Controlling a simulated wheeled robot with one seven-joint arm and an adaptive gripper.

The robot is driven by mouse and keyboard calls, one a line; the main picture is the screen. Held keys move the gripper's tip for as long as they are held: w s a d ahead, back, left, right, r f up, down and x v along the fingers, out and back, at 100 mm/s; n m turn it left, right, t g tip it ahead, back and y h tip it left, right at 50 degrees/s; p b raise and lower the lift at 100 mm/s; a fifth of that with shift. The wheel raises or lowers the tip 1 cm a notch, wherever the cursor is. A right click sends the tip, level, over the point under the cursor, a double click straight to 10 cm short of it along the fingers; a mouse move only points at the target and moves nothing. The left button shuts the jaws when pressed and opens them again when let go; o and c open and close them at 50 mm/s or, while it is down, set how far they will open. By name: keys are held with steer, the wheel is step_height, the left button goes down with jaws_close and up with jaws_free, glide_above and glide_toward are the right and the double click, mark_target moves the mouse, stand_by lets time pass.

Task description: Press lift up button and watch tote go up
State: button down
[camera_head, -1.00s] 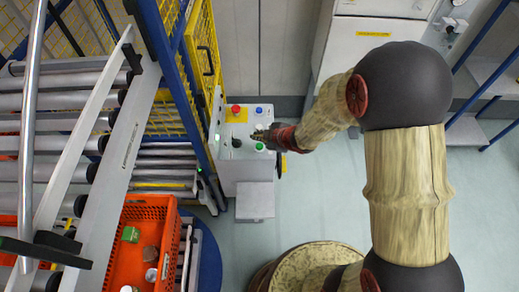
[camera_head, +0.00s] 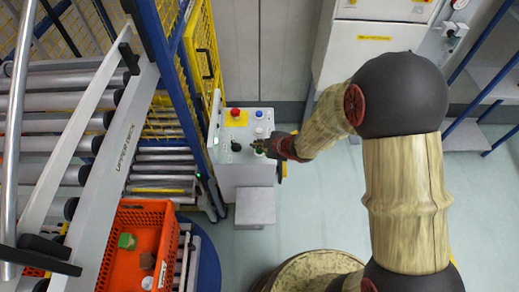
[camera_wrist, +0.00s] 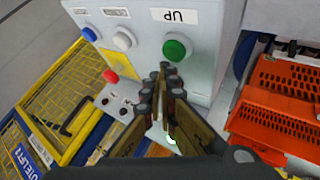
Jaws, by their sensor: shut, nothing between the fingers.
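The green button (camera_wrist: 177,47) sits beside the "UP" label (camera_wrist: 175,16) on the grey control box (camera_wrist: 205,70). My gripper (camera_wrist: 170,72) is shut and empty, its tips just below the green button in the wrist view. I cannot tell whether they touch the box. In the head view my gripper (camera_head: 256,146) is over the box's right side and mostly hides the green button. The orange tote (camera_head: 109,262) stands at lower left beside the rollers, holding a green item (camera_head: 127,241) and other small items. An orange tote also shows in the wrist view (camera_wrist: 278,122).
The box also carries a red button (camera_head: 236,112) on yellow, a blue button (camera_head: 259,113), a white button (camera_head: 258,131) and a black knob (camera_head: 236,147). A yellow mesh guard (camera_head: 202,50) and roller conveyor (camera_head: 60,100) stand left.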

steer(key=shift+f, duration=0.1)
stand_by(0.7)
steer(key=shift+f+b, duration=0.35)
